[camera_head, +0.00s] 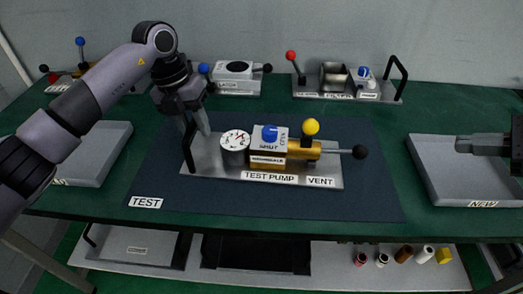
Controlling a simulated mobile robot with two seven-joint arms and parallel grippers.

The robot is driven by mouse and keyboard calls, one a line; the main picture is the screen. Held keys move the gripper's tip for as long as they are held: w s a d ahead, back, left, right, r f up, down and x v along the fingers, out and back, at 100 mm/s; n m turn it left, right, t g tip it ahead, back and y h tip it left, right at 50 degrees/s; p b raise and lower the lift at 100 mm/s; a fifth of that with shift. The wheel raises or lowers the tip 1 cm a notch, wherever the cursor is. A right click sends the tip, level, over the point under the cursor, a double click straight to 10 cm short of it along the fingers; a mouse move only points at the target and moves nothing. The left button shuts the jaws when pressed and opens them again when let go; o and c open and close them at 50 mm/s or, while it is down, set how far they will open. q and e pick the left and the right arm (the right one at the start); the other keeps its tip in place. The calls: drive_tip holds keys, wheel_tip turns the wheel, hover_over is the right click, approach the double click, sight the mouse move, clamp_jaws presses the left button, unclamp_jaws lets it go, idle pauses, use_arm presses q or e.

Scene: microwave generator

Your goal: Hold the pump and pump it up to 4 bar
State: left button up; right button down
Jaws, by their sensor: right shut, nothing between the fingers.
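The test pump (320,170) stands on the dark blue TEST mat (360,200) in the middle of the table. It has a round white gauge (236,140), a blue knob (270,133) marked SHUT, a yellow ball (311,127) and a lever with a black ball (360,152). The gauge reading is too small to tell. A black handle (189,142) rises at the pump's left end. My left gripper (204,126) points down at this handle; whether its fingers grip it I cannot tell. My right gripper (462,145) is shut and empty at the right edge, above the NEW tray.
A grey tray marked NEW (440,185) lies at the right, another grey tray (95,165) at the left. Several units with levers stand along the back, including one with a red ball (291,55). A shelf below (330,275) holds small parts.

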use_arm(q)
drive_tip(key=shift+o, duration=0.7)
drive_tip(key=shift+r, duration=0.1)
